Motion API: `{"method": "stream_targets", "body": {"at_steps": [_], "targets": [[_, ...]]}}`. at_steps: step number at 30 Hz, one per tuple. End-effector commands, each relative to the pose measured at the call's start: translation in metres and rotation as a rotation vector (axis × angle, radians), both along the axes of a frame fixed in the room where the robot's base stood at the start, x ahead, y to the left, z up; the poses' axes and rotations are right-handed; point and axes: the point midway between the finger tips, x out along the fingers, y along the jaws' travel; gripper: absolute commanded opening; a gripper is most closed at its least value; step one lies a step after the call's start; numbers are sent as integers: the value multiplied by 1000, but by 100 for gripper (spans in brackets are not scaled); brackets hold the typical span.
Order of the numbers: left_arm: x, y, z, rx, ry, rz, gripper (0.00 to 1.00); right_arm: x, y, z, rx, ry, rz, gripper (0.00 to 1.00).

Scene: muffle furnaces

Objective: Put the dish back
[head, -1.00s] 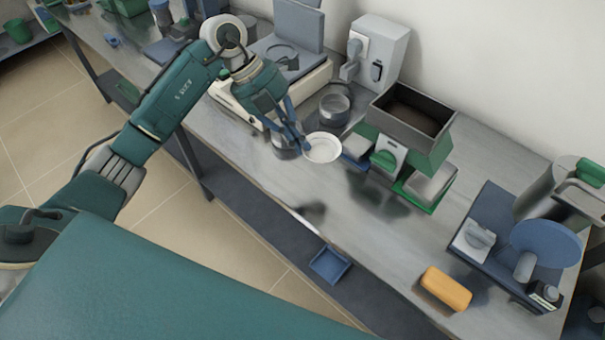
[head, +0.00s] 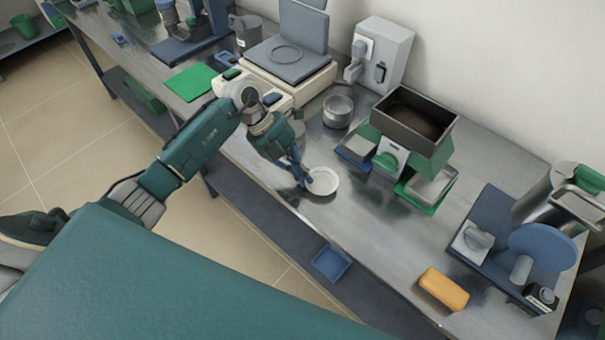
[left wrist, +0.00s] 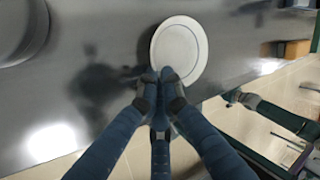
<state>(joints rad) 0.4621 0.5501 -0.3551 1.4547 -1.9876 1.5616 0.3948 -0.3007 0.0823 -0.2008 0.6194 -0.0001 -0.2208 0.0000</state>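The dish (head: 323,181) is a small, round, shallow white plate at the front part of the metal bench in the head view. It also shows in the left wrist view (left wrist: 181,48), with a thin dark ring inside its rim. My left gripper (head: 303,182) is at the dish's left edge. In the left wrist view its fingertips (left wrist: 161,76) are together on the near rim, and part of the rim is hidden by them. The dish is level and low over the bench; I cannot tell whether it touches. My right gripper is not in the head view.
A metal pot (head: 338,111) stands behind the dish. A balance with a grey plate (head: 287,66) is at the back left. A green device with a dark hopper (head: 415,118) stands right of the dish. A yellow block (head: 444,289) lies at the front right. Bare bench lies between.

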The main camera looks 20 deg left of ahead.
Motion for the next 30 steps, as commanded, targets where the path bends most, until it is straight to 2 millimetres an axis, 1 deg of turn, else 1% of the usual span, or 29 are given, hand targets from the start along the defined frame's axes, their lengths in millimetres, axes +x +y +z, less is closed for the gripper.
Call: {"method": "stream_targets", "body": {"at_steps": [4,6,7,8,15,19,23,30], "targets": [[0,0,-3,1,0,0,0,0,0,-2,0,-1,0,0],[0,0,-1,1,1,-1,17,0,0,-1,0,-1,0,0],[0,0,-1,1,1,-1,23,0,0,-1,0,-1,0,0],[0,0,-1,1,1,-1,24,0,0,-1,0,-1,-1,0],[0,0,-1,1,0,0,24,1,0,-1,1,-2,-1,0],[1,3,4,1,-2,0,24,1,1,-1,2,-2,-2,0],[1,14,20,4,-4,2,24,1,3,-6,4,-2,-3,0],[-1,40,64,4,-4,2,24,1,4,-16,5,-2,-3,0]]}}
